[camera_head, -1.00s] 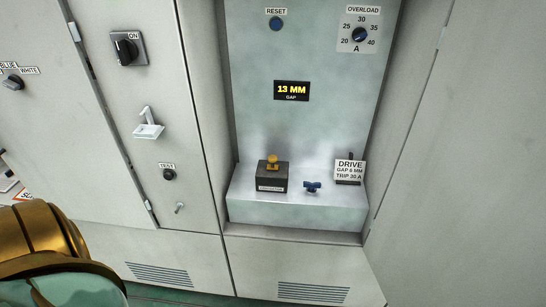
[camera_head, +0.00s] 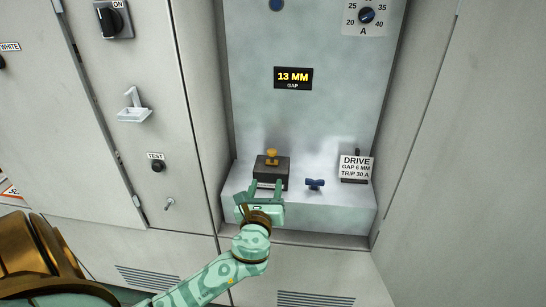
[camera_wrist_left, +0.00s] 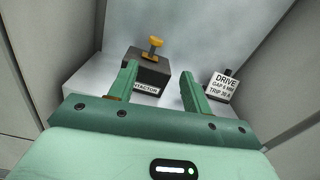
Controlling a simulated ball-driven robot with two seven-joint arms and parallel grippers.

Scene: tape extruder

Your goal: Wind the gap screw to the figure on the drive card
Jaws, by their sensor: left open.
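The gap display (camera_head: 293,78) on the back panel reads 13 MM. The drive card (camera_head: 356,168) stands at the shelf's right end and reads GAP 6 MM, TRIP 30 A; it also shows in the left wrist view (camera_wrist_left: 222,87). A blue winged screw (camera_head: 315,184) sits on the shelf, left of the card. It carries no readable label, and I cannot make it out in the left wrist view. My left gripper (camera_head: 266,188) is open and empty at the shelf's front, left of the blue screw. Its fingers (camera_wrist_left: 160,75) point at the black box. My right gripper is not in view.
A black box (camera_head: 271,171) with a yellow knob (camera_head: 271,154) stands behind my left gripper. The shelf (camera_head: 335,213) lies in a recess between side walls. The overload dial (camera_head: 366,15) is above right. A TEST knob (camera_head: 157,166) and a white lever (camera_head: 132,112) are on the left door.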

